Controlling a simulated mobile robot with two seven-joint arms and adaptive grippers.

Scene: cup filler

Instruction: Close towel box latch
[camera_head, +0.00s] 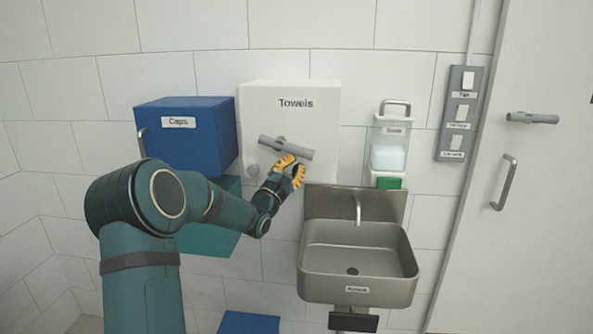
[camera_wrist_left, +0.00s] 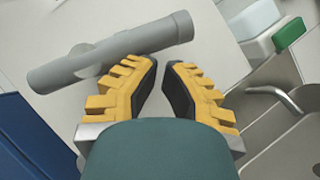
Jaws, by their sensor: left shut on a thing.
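The white towel box (camera_head: 288,122), labelled "Towels", is on the wall. Its latch (camera_head: 287,148) is a grey bar on a short stem, slanting down to the right across the front. The latch (camera_wrist_left: 112,52) also crosses the upper part of the left wrist view. My left gripper (camera_head: 289,163), with yellow fingers, is at the latch's lower side, right of the stem. In the left wrist view its fingertips (camera_wrist_left: 165,64) come close together at the bar's lower edge. It is shut on the latch; the exact contact is hard to see. My right gripper is not in view.
A blue "Caps" box (camera_head: 185,135) hangs left of the towel box. A soap dispenser (camera_head: 390,145) hangs to the right, above a metal sink (camera_head: 358,260). A switch panel (camera_head: 460,112) and a door (camera_head: 535,190) stand farther right.

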